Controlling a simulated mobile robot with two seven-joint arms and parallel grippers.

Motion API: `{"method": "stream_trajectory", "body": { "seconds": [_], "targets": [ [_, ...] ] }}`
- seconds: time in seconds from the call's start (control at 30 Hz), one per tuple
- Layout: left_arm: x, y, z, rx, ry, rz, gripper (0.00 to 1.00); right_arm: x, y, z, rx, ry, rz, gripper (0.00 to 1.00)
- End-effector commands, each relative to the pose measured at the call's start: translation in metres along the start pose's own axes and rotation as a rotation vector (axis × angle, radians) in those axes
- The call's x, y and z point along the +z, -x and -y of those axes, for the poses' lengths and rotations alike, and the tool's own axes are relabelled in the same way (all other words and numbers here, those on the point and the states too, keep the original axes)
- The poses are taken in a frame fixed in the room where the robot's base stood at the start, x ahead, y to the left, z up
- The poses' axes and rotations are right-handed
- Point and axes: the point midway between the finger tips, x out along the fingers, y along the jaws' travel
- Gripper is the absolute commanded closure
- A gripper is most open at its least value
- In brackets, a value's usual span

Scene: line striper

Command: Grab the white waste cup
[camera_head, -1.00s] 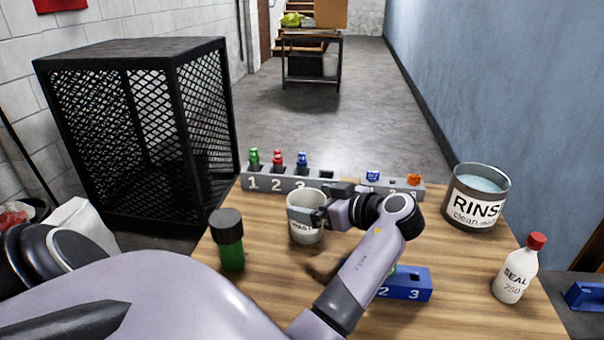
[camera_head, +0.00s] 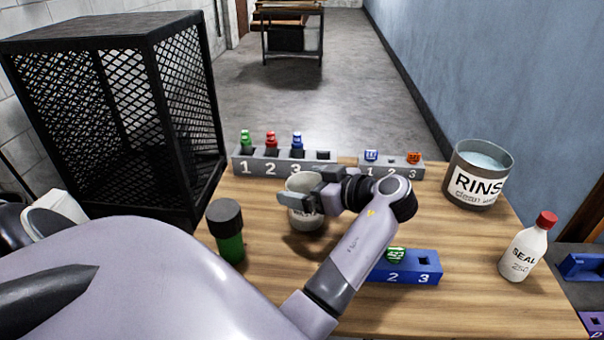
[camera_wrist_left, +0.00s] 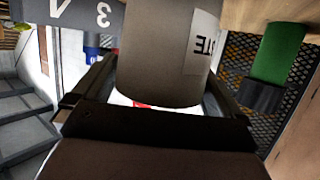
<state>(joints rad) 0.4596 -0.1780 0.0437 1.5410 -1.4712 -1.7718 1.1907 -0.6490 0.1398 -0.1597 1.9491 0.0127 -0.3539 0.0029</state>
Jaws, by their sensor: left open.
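The white waste cup (camera_head: 305,217) stands upright on the wooden table, its label partly covered by my gripper. My left gripper (camera_head: 305,189) is open at the cup's upper part, with one finger across its near side. In the left wrist view the grey-white cup (camera_wrist_left: 160,50) appears upside down between the two fingers of my left gripper (camera_wrist_left: 158,82), with part of its label showing. The far finger is mostly hidden in the head view. My right gripper is not in view.
A dark-capped green bottle (camera_head: 228,232) stands left of the cup. Behind are a grey numbered rack (camera_head: 270,165) and a smaller rack (camera_head: 405,168). A blue rack (camera_head: 405,273) is in front, the rinse tub (camera_head: 473,185) and seal bottle (camera_head: 525,248) at right. A mesh cabinet (camera_head: 115,110) stands left.

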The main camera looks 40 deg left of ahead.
Motion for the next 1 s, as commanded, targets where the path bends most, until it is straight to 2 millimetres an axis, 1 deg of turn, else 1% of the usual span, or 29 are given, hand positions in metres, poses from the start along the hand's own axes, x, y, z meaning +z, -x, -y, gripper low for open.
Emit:
{"method": "stream_trajectory", "body": {
  "seconds": [0.2, 0.23, 0.27, 0.3, 0.4, 0.63, 0.77, 0.87, 0.97, 1.0],
  "targets": [
    [0.000, 0.000, 0.000, 0.000, 0.000, 0.000, 0.00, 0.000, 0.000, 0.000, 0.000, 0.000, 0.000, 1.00],
    [0.000, 0.000, 0.000, 0.000, 0.000, 0.000, 0.03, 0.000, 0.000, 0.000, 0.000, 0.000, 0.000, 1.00],
    [0.000, 0.000, 0.000, 0.000, 0.000, 0.001, 0.13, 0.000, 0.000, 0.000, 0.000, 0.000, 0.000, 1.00],
    [0.000, 0.000, 0.000, 0.000, 0.000, 0.001, 0.26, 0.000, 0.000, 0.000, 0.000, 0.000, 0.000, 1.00],
    [0.000, 0.000, 0.000, 0.000, 0.000, 0.001, 0.56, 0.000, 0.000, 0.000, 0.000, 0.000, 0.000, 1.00],
    [0.000, 0.000, 0.000, 0.000, 0.000, 0.001, 0.56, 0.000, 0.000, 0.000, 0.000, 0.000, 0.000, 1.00],
    [-0.004, 0.002, 0.000, 0.000, 0.002, 0.001, 0.56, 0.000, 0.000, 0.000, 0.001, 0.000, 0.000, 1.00],
    [-0.013, 0.005, -0.001, 0.001, 0.004, 0.001, 0.56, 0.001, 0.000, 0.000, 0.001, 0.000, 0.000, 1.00],
    [-0.027, 0.011, 0.000, 0.001, 0.006, 0.002, 0.56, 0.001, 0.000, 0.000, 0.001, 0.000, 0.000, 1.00],
    [-0.036, 0.013, -0.001, 0.002, 0.008, 0.002, 0.56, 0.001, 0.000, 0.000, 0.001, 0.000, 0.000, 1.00]
  ]
}}
